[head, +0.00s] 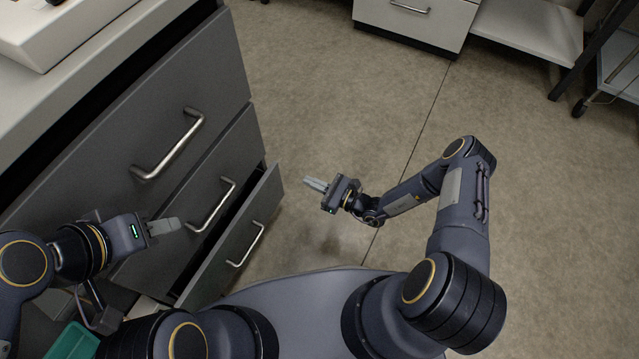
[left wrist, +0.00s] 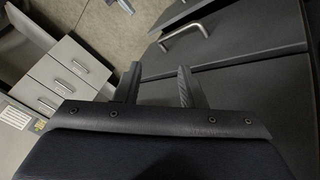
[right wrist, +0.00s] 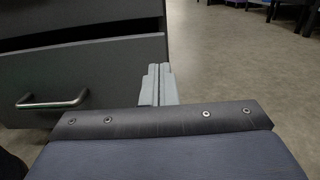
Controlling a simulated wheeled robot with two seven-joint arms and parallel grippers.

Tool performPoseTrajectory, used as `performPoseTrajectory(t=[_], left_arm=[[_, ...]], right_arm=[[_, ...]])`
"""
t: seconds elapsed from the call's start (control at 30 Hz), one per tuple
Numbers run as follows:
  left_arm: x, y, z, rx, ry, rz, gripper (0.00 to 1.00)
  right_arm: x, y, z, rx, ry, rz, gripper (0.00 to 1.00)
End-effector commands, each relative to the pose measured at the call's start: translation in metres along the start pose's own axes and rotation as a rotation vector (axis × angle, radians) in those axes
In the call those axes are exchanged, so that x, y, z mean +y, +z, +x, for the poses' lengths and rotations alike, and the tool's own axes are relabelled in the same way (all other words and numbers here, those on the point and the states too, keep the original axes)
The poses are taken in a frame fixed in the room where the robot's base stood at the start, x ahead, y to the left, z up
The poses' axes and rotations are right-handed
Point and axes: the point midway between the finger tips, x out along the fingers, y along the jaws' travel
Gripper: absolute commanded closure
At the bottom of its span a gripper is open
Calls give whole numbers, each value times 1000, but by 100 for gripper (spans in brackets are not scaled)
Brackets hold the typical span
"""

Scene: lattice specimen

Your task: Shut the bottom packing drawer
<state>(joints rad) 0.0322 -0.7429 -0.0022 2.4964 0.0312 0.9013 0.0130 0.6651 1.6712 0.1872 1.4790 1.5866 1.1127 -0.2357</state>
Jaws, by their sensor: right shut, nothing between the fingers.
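The bottom drawer (head: 262,208) is part of the grey cabinet on the left and stands partly pulled out, with a dark gap behind its front. Its bar handle (head: 247,245) faces the open floor. The right wrist view shows a grey drawer front (right wrist: 110,75) with a bar handle (right wrist: 54,102) and a dark gap above it. My right gripper (head: 312,184) is shut and empty, out to the right of the drawer front and apart from it in the head view. My left gripper (head: 176,225) is open and empty, near the middle drawer's handle (head: 212,205); I cannot tell whether it touches.
The top drawer (head: 205,85) and middle drawer sit above, both apparently closed. A white box (head: 60,30) rests on the countertop. A teal item (head: 72,343) shows at the lower left. Another drawer unit (head: 415,20) and a shelf are at the back. The floor (head: 340,100) between is clear.

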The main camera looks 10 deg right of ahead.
Motion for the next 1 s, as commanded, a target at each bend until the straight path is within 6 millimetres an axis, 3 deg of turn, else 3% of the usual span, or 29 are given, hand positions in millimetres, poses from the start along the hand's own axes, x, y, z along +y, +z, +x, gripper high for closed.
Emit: performPoseTrajectory(t=[0.2,0.4,0.6,1.0], left_arm=[[-6,7,14,0,0,0,64],[-10,11,22,0,0,0,64],[-11,12,24,0,0,0,64],[-12,13,25,0,0,0,64]], right_arm=[[1,-3,48,0,5,-2,100],[1,-3,78,1,4,-2,100],[1,0,91,0,3,0,100],[0,-1,94,0,2,0,100]])
